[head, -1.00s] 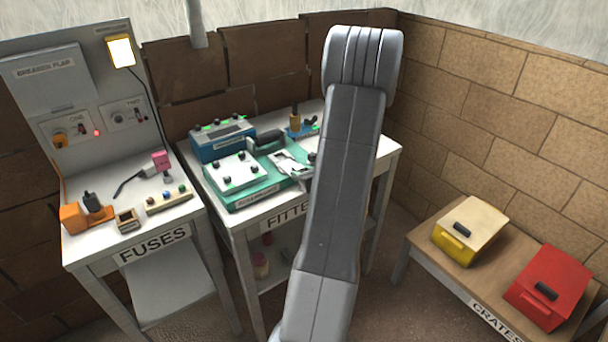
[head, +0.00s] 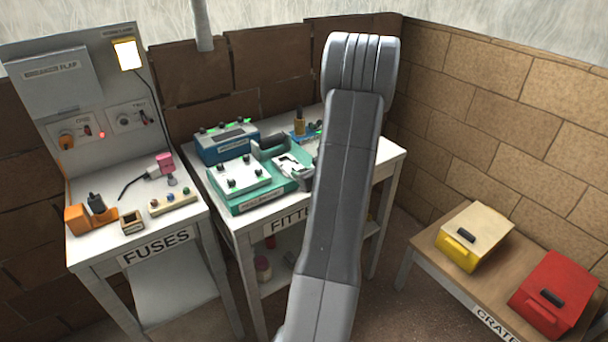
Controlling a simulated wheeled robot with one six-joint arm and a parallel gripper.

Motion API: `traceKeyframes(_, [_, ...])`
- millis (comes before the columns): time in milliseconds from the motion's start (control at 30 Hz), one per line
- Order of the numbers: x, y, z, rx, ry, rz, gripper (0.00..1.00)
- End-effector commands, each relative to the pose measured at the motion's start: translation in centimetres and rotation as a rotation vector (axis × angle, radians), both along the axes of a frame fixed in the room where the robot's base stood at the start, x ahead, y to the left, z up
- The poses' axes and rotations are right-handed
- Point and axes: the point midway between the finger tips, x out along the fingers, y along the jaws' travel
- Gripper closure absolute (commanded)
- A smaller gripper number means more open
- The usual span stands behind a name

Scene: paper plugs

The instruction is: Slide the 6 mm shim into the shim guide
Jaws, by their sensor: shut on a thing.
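My arm rises through the middle of the head view and bends down behind its own forearm. My gripper (head: 302,179) shows only as a small grey part at the left edge of that forearm, over the right end of a teal fixture (head: 246,207). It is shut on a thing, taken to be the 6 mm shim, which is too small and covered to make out. A pale block with dark cut-outs (head: 287,164) lies just beside the gripper. I cannot tell whether this block is the shim guide, or whether the shim touches it.
A white panel with dark knobs (head: 240,178), a blue box (head: 226,148) and an amber bottle (head: 299,123) stand on the fittings table. The fuses table (head: 190,226) is at left. Yellow (head: 461,252) and red (head: 535,309) crates sit on a low bench at right.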

Motion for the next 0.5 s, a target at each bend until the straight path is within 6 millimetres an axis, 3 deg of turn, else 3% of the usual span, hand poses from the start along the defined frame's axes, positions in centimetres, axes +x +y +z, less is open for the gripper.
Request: traceKeyframes(500, [0.95, 0.73, 0.01, 0.000, -0.001, 0.001, 0.95])
